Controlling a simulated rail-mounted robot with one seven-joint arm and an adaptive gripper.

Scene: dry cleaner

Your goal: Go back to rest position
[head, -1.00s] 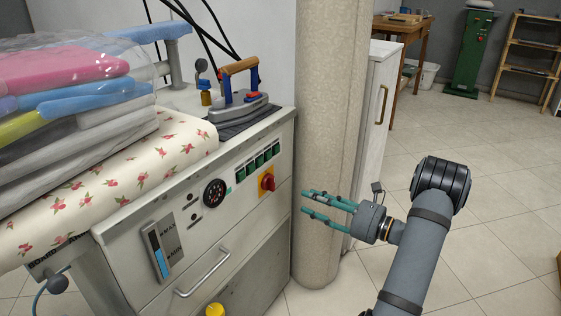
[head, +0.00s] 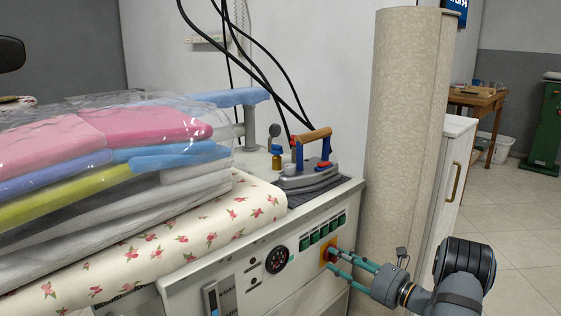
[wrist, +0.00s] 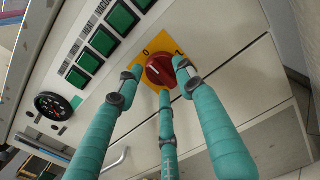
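The red rotary knob (wrist: 160,69) sits on a yellow plate (wrist: 148,47) on the front panel of the ironing station. In the head view the knob (head: 331,255) is partly hidden by my fingertips. My gripper (head: 335,262) reaches in from the lower right with its teal fingers pointing at the knob. In the wrist view my three fingers (wrist: 161,80) are spread, with the knob between their tips. Nothing is lifted in them. I cannot tell whether the tips touch the knob.
An iron (head: 309,172) stands on a dark mat on the station top. Bagged folded clothes (head: 110,150) lie on the floral board (head: 160,247) at left. A beige column (head: 402,130) and a white cabinet (head: 454,165) stand close behind my arm. Open tiled floor (head: 520,220) lies to the right.

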